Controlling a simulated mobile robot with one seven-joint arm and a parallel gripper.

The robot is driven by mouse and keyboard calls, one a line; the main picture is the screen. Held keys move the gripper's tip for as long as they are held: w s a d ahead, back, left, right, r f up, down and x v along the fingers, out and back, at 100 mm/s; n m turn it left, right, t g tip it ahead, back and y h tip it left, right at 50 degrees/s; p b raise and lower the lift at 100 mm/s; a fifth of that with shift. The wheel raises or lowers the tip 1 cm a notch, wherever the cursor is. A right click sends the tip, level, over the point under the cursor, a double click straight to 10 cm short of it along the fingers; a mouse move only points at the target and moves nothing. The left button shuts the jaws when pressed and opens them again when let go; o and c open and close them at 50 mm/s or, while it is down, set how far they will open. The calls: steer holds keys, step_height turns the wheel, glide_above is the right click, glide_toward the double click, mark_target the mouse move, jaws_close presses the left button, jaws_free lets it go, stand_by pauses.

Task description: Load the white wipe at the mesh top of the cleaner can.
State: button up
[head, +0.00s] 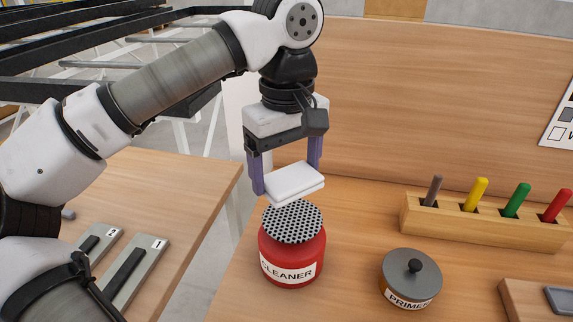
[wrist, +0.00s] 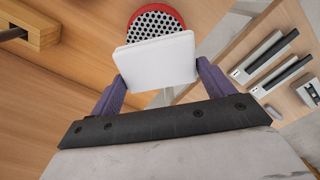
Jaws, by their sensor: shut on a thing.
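My gripper (head: 287,180) is shut on the white wipe (head: 295,181), a folded flat pad held level between its two purple fingers. The wipe also shows in the wrist view (wrist: 157,62). The cleaner can (head: 291,260) is red with a white label and stands on the wooden bench. Its dark perforated mesh top (head: 293,224) lies just below the wipe. In the head view the wipe overlaps the back edge of the mesh, and a gap seems to remain between them. In the wrist view the wipe hides part of the mesh (wrist: 156,25).
A dark-lidded primer jar (head: 411,279) stands right of the can. A wooden block (head: 485,220) with several coloured sticks is at the back right. A grey tray (head: 555,300) sits at the right edge. Numbered grey holders (head: 132,270) lie on the left table, across a gap.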

mark_target(289, 214)
steer(key=shift+w+d+f, duration=0.1)
steer(key=shift+w+d, duration=0.05)
steer(key=shift+w, duration=0.05)
steer(key=shift+f+b, duration=2.5)
steer(key=shift+f, duration=0.4)
steer(key=shift+f+b, duration=0.65)
steer(key=shift+f, duration=0.3)
step_height(289, 214, up, 7)
steer(key=p, duration=0.6)
steer(key=shift+r, duration=0.1)
stand_by(0.3)
